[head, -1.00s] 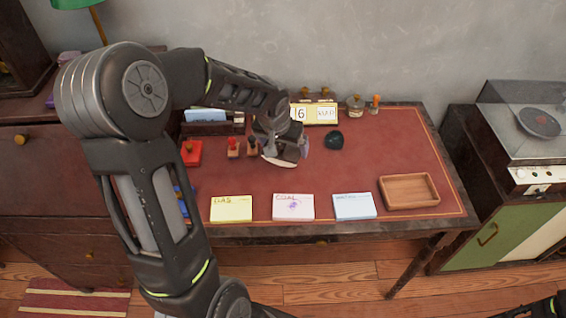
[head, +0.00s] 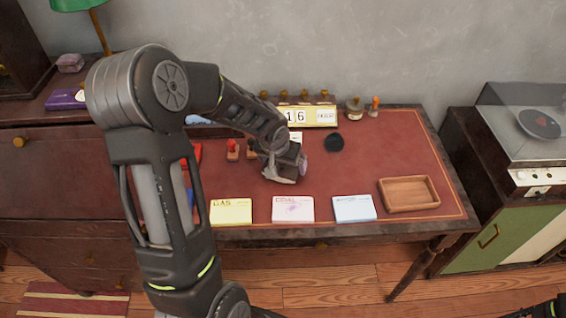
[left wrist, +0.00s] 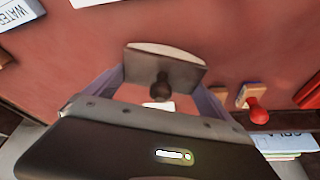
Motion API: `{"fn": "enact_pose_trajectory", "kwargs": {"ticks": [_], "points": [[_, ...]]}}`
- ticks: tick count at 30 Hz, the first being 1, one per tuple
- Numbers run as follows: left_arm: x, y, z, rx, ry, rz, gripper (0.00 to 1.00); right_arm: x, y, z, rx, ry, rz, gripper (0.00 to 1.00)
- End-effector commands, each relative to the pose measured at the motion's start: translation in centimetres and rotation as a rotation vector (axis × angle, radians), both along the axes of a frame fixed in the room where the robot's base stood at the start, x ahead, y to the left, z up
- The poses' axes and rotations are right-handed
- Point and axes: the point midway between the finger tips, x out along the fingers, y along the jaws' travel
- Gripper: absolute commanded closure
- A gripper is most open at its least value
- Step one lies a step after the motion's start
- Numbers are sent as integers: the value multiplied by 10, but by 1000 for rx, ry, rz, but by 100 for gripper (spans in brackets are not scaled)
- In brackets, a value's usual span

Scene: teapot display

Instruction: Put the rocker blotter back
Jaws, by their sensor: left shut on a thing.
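My left gripper (head: 283,164) is shut on the rocker blotter and holds it over the middle of the desk, behind the COAL card (head: 293,208). In the left wrist view the rocker blotter (left wrist: 178,68) shows a dark body, a pale curved edge and a dark knob (left wrist: 160,90) between the fingers. The COAL card bears a faint purplish smear. My right gripper is out of view.
A yellow card (head: 231,211) and a blue card (head: 354,207) flank the COAL card. A wooden tray (head: 409,192) lies at the right. A red-topped stamp (head: 232,147), a dark round object (head: 334,142) and a calendar (head: 308,116) stand farther back. The desk's right side is mostly clear.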

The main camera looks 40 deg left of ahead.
Motion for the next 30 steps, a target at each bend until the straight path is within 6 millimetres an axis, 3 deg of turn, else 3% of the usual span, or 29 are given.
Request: {"fn": "enact_pose_trajectory", "kwargs": {"ticks": [6,7,8,20,26,30], "points": [[1,0,-4,1,-2,-1,47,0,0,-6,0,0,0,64],[0,0,-3,0,0,0,3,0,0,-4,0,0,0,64],[0,0,-2,0,0,0,1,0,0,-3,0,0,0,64],[0,0,4,0,-1,0,0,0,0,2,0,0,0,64],[-10,-3,30,1,-5,0,0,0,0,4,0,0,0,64],[-20,-5,58,1,-6,1,0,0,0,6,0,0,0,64]]}}
